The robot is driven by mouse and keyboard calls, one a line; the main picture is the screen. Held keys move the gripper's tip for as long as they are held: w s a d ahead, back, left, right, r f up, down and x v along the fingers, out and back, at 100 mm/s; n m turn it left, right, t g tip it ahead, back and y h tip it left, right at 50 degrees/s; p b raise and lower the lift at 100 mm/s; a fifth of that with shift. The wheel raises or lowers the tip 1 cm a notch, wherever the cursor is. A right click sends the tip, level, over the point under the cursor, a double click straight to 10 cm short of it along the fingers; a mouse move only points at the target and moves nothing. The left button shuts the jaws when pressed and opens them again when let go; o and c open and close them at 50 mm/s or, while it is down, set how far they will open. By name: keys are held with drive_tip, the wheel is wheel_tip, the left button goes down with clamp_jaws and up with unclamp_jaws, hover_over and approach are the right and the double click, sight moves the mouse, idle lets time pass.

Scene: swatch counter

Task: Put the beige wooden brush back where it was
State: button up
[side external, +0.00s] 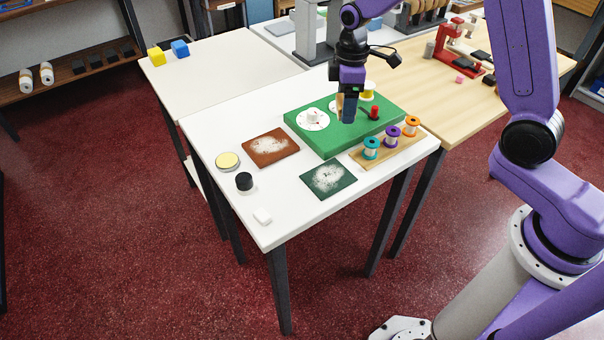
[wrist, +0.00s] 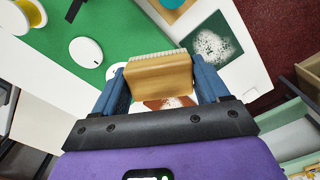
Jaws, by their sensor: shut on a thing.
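My gripper (side external: 347,108) is shut on the beige wooden brush (wrist: 158,77). The brush also shows as a small tan patch beside the fingers in the side view (side external: 340,102). In the wrist view it lies crosswise between the two blue fingers, with a pale bristle edge on its far side. My gripper is over the green board (side external: 325,143), near its white discs (side external: 313,119). From these views I cannot tell whether the brush touches the board. A brown swatch (side external: 270,147) and a dark green swatch (side external: 328,180), both with white powder, lie on the white table.
A wooden rack (side external: 374,157) holds teal, purple and orange spools. A red knob (side external: 374,113) and a yellow spool (side external: 367,91) stand on the board.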

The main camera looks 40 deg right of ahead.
drive_tip(key=s+a+r+n, duration=0.2)
drive_tip(key=s+a+n, duration=0.95)
drive_tip(key=s, duration=0.55)
hover_over(288, 199)
drive_tip(key=f, duration=0.9)
drive_tip(key=shift+s+d+f, duration=0.25)
drive_tip(key=shift+w+a+f, duration=0.15)
drive_tip(key=shift+w+f, duration=0.1)
drive_tip(key=shift+f, duration=1.7)
drive_tip(key=shift+f, duration=0.15)
drive_tip(key=o, duration=1)
